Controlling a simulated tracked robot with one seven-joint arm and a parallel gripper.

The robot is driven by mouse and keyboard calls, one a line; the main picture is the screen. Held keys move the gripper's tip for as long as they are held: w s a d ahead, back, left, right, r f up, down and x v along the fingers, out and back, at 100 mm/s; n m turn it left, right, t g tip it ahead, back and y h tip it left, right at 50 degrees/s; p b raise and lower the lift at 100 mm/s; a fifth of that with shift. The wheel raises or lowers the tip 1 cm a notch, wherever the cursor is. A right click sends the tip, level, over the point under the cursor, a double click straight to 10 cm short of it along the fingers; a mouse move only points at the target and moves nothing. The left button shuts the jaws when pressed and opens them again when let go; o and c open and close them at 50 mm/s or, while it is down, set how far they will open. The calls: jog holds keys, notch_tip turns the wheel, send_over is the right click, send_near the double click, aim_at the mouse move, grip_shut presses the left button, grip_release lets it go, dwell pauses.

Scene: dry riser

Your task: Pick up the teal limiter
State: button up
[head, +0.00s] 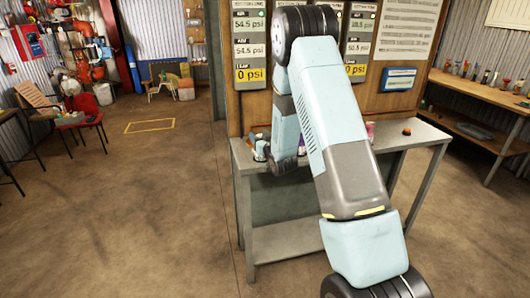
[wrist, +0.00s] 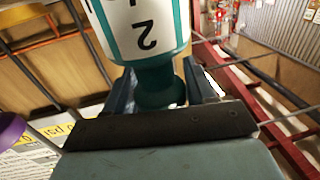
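The teal limiter (wrist: 160,82) fills the top middle of the wrist view. It has a white label with a black 2, which shows upside down. Its far end is cut off by the frame's edge. My gripper (wrist: 161,85) has one finger on each side of the limiter's narrow teal neck. Both fingers look pressed against it, with no clear gap. In the head view my arm hides the fingertips, and I cannot pick out the limiter for sure among small items on the grey bench (head: 289,240). I cannot tell whether its base touches the bench.
A purple item (wrist: 10,128) stands near my gripper. A pink can (head: 370,129) and a small orange-topped item (head: 407,131) are on the bench. Pressure panels (head: 251,45) hang on the board behind. A wooden workbench (head: 480,95) stands right.

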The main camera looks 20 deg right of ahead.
grip_shut()
dwell(0.6)
